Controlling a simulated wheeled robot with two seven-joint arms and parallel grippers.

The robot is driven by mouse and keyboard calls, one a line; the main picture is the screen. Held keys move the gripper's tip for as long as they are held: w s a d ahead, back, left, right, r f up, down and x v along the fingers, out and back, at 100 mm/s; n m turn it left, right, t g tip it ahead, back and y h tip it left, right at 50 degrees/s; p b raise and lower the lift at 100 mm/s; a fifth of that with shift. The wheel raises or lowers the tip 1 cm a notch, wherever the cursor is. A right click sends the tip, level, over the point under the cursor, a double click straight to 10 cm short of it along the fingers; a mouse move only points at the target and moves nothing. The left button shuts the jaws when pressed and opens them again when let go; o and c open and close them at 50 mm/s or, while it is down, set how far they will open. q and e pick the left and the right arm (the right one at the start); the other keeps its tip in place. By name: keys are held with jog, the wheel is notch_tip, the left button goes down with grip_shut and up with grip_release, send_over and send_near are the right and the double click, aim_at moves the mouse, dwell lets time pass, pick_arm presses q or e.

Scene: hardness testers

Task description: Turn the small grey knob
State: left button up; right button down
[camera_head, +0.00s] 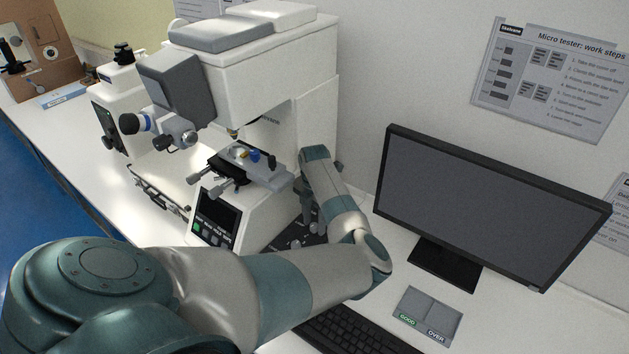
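The white micro hardness tester (262,75) stands on the bench at the upper middle, with its specimen stage and a small screen panel at the front. A dark control box (318,238) lies beside its base, with small grey knobs (295,243) on top. I cannot tell for sure which one is the task's knob. My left arm crosses the foreground and bends back toward the tester. My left gripper (307,212) points down just above the control box, close to the knobs. Its fingertips are small and partly hidden, so their opening and any contact are unclear. My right gripper is out of view.
A black monitor (490,205) stands at the right. A keyboard (355,334) lies in front, partly behind my arm. A grey tray (428,316) marked GOOD and OVER lies on the bench.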

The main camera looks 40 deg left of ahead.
aim_at(315, 224)
pick_arm(q)
jog(key=shift+r, duration=0.1)
jog(key=shift+r+b, duration=0.3)
jog(key=shift+r, duration=0.25)
notch_tip(315, 224, up, 16)
jog(key=b, duration=0.5)
